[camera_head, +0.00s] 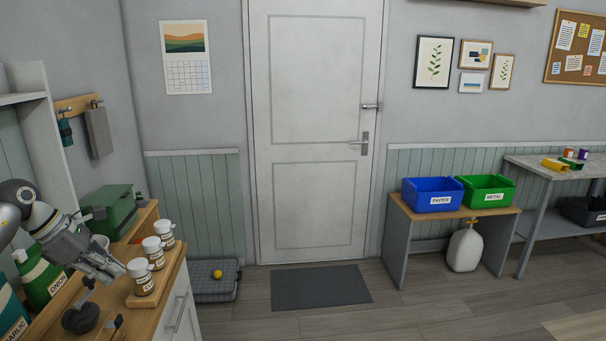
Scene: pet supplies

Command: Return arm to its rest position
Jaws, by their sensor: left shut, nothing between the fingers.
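My left arm comes in from the left edge, over the wooden counter. Its gripper (112,275) points down and to the right, with its fingers together and nothing seen between them. The fingertips are just left of the white-lidded jars (141,277) on a small wooden board; I cannot tell whether they touch. My right gripper is not in view.
Blue (432,207) and green bins (487,203) stand on a bench at right. The middle floor is clear around a grey mat (320,287).

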